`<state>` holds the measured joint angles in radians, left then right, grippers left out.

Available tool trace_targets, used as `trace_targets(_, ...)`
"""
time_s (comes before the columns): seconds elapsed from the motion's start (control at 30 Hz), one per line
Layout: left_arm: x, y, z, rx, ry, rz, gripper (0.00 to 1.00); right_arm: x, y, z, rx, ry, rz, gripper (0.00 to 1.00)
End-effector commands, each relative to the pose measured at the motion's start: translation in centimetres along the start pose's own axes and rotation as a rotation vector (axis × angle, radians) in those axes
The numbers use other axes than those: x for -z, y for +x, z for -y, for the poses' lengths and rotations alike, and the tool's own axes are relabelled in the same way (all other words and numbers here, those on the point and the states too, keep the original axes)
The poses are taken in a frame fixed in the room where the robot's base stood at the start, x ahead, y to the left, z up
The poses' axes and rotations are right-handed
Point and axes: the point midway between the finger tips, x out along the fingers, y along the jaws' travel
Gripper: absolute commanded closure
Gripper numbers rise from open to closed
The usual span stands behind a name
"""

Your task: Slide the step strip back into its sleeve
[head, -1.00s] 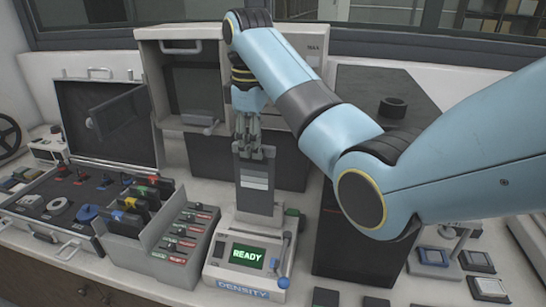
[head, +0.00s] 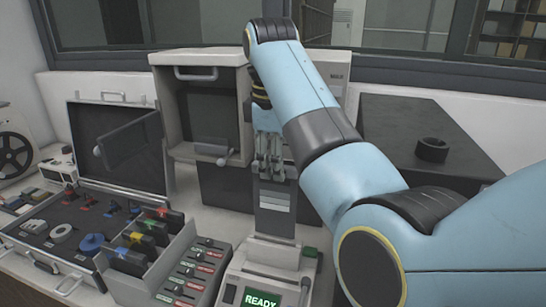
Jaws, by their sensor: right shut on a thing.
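The step strip, a dark grey upright plate with a lighter stepped band (head: 275,203), is in the middle of the head view. My right gripper (head: 271,173) comes down from above and is shut on its top end. The strip's lower end is at the back of the light-coloured density meter (head: 262,262) in the picture; I cannot tell whether it touches. I cannot pick out the sleeve for certain. A grey rack with coloured tabs (head: 148,238) stands to the left. My left gripper is not in view.
An open case (head: 115,150) with small parts lies at the left. A pale cabinet (head: 205,60) with an open front stands behind the strip.

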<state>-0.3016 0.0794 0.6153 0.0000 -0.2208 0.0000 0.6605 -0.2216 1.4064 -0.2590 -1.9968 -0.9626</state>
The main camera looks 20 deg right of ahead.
Motion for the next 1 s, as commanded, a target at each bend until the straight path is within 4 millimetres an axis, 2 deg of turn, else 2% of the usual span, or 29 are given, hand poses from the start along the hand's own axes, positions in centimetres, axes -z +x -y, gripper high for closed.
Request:
trace_targets(0.1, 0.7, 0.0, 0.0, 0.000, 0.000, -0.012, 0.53, 0.0, 0.0, 0.0, 0.000, 0.000, 0.000, 1.00)
trace_targets(0.27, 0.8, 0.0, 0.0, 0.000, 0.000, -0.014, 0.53, 0.0, 0.2, 0.0, 0.001, 0.000, 0.000, 1.00)
trace_targets(1.0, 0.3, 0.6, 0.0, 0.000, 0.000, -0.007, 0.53, 0.0, 5.8, 0.5, 0.001, 0.000, 0.000, 1.00)
